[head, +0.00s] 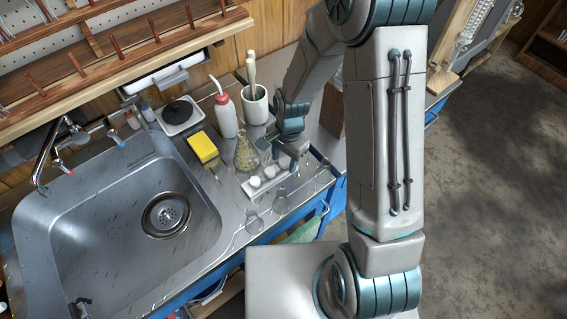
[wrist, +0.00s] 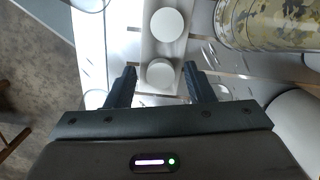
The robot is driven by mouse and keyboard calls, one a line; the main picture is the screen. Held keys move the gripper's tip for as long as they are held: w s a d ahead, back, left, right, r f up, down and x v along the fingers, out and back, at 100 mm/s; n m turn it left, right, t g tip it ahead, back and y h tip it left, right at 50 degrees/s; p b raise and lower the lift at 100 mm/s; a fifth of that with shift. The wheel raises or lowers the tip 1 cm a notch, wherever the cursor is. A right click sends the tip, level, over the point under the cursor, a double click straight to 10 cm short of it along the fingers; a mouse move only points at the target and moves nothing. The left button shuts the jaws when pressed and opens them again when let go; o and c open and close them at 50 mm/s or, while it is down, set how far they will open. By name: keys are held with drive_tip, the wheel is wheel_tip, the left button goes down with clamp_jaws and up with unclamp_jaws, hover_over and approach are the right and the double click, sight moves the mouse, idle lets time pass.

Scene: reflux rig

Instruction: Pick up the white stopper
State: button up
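White round stoppers stand in a row on a pale narrow holder (wrist: 148,49); the frames do not tell which one the task means. In the wrist view one white stopper (wrist: 160,73) lies between the fingertips, with a gap on each side. Another white stopper (wrist: 167,24) is just beyond it. In the head view, white stoppers (head: 255,182) and (head: 269,172) show on the holder near the counter's front edge. My gripper (wrist: 160,68) is open above the row, fingers on either side of the nearer stopper. Its fingertips are small and partly hidden in the head view.
A glass flask with yellowish contents (head: 246,155) stands close behind the holder. Clear glassware (head: 280,202) stands in front of it. A white mug (head: 255,105), a red-tipped wash bottle (head: 226,115), a yellow sponge (head: 203,147) and a sink (head: 90,215) are nearby.

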drive_tip(key=c, duration=0.8)
drive_tip(key=shift+r, duration=0.1)
